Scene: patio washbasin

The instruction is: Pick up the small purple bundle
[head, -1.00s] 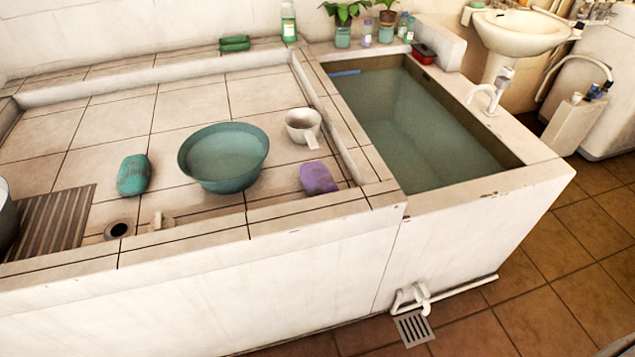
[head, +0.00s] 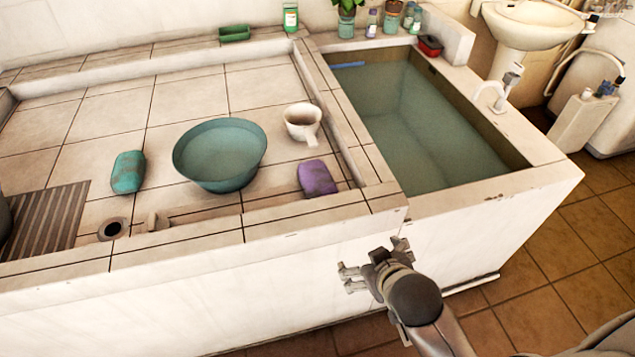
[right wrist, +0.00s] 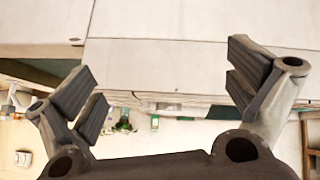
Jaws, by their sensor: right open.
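The small purple bundle (head: 317,178) lies on the tiled washing deck (head: 110,200), near its front right corner. It is right of the green basin (head: 219,158) and below the white dipper (head: 302,121). My right gripper (head: 372,262) is in front of the white front wall, lower and to the right of the bundle, apart from it. In the right wrist view its two fingers (right wrist: 165,90) are spread wide with nothing between them. The bundle cannot be made out in the right wrist view. My left gripper is not in view.
A raised tiled rim (head: 230,232) runs along the deck's front. A water-filled tank (head: 425,125) adjoins on the right. A teal bundle (head: 128,172), a drain hole (head: 112,229) and a ribbed washboard area (head: 45,222) are to the left.

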